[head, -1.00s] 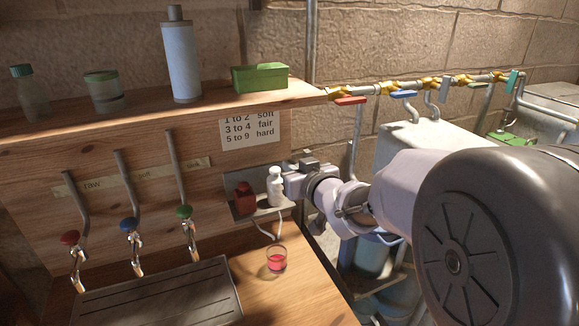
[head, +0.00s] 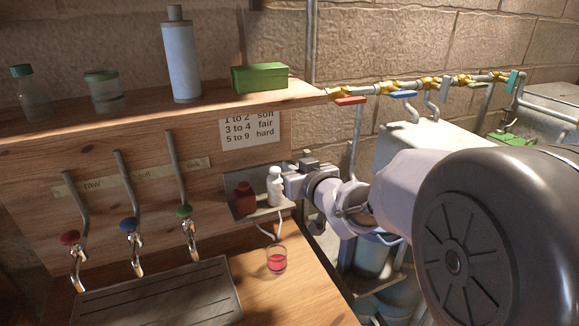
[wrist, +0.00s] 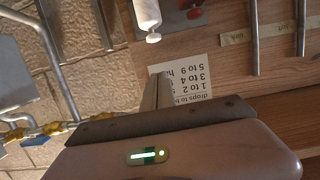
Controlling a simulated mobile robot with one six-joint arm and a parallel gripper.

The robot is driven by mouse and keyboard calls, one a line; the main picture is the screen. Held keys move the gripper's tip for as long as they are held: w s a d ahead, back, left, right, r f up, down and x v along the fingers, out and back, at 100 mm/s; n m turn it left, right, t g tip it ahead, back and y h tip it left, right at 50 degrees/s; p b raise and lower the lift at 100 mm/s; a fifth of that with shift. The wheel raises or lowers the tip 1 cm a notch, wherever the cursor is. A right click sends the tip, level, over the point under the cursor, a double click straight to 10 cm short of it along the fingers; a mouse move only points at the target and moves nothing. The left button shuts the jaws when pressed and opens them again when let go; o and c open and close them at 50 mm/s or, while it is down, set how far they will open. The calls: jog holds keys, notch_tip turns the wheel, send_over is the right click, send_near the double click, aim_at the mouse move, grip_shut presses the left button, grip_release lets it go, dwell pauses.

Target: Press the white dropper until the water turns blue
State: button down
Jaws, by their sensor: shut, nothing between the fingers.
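The white dropper (head: 275,187) is a small white bottle standing on a grey bracket (head: 268,214) on the wooden panel. It also shows at the top of the wrist view (wrist: 147,15). A small glass (head: 276,261) of red liquid stands on the counter below the bracket. My gripper (head: 286,181) is shut and empty, at the right side of the white dropper in the head view. In the wrist view the closed fingers (wrist: 158,88) appear apart from the dropper. Whether they touch it is unclear in the head view.
A dark red dropper (head: 245,198) stands left of the white one on the bracket. A card (head: 249,131) listing drop counts hangs above. Several taps and a drip tray (head: 160,296) are at left. A shelf with a green box (head: 260,77) runs above.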

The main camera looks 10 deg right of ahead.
jog(key=r+p, duration=0.1)
jog(key=p, duration=0.4)
jog(key=shift+w+d+r, duration=0.1)
jog(key=shift+w+d, duration=0.05)
jog(key=b, duration=0.1)
send_over(275, 170)
jog(key=s, duration=0.2)
notch_tip(275, 170, down, 2)
jog(key=f, duration=0.1)
jog(key=f+b, duration=0.1)
jog(key=f, duration=0.1)
jog(key=shift+w+d+f+b, duration=0.3)
jog(key=shift+w+f+b, duration=0.05)
jog(key=shift+b, duration=0.05)
jog(key=shift+f, duration=0.4)
